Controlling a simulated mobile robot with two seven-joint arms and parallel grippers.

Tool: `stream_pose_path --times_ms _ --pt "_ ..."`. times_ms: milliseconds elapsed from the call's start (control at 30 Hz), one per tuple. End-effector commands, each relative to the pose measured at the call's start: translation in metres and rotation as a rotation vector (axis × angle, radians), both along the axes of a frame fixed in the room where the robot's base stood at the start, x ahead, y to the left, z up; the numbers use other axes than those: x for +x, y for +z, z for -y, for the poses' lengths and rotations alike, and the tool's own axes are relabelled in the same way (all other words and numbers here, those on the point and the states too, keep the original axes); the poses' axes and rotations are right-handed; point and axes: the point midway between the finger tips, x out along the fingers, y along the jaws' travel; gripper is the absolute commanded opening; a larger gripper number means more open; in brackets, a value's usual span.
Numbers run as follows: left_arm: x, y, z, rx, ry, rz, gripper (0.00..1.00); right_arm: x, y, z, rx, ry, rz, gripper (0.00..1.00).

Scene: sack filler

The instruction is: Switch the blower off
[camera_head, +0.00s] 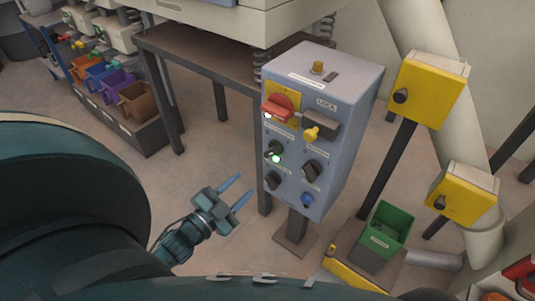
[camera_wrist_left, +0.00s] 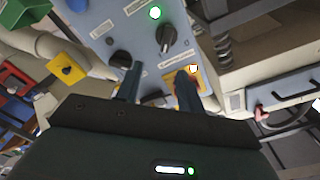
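The grey control box (camera_head: 340,130) stands on a post in the middle of the head view. It carries a red rotary switch (camera_head: 277,105) on a yellow plate, a yellow knob (camera_head: 311,133), several black knobs and a blue knob (camera_head: 307,200). A green lamp (camera_head: 276,158) glows beside the left black knob (camera_head: 274,148). The lamp (camera_wrist_left: 155,13) and a black knob (camera_wrist_left: 168,38) also show in the left wrist view. The small labels are unreadable, so I cannot tell which knob is the blower's. My left gripper (camera_head: 236,187) is open and empty, left of the box, apart from it.
Two yellow boxes (camera_head: 430,90) (camera_head: 463,195) are on posts at the right. A green bin (camera_head: 387,230) sits low right of the control box. A dark table (camera_head: 200,50) stands behind left, with coloured bins beyond. Floor left of the box is clear.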

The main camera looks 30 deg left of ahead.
Motion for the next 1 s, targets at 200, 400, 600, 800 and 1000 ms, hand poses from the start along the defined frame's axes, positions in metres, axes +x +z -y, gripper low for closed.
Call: stream_pose_path --times_ms 200,400,600,800,1000 --pt "0.013 0.005 -0.009 -0.016 0.038 -0.025 0.38 0.000 -0.002 0.001 -0.001 -0.003 0.001 0.00" --pt "0.052 0.005 -0.006 -0.014 0.037 -0.021 0.38 -0.002 -0.010 0.000 -0.014 0.004 -0.012 0.00" --pt "0.093 0.004 -0.002 -0.014 0.036 -0.023 0.38 -0.002 -0.015 -0.006 -0.018 0.019 -0.015 0.00" --pt "0.120 0.004 0.000 -0.014 0.036 -0.025 0.38 0.003 -0.016 -0.007 -0.029 0.025 -0.007 0.00" --pt "0.129 0.004 0.001 -0.014 0.036 -0.028 0.38 0.002 -0.020 -0.007 -0.036 0.029 -0.014 0.00"
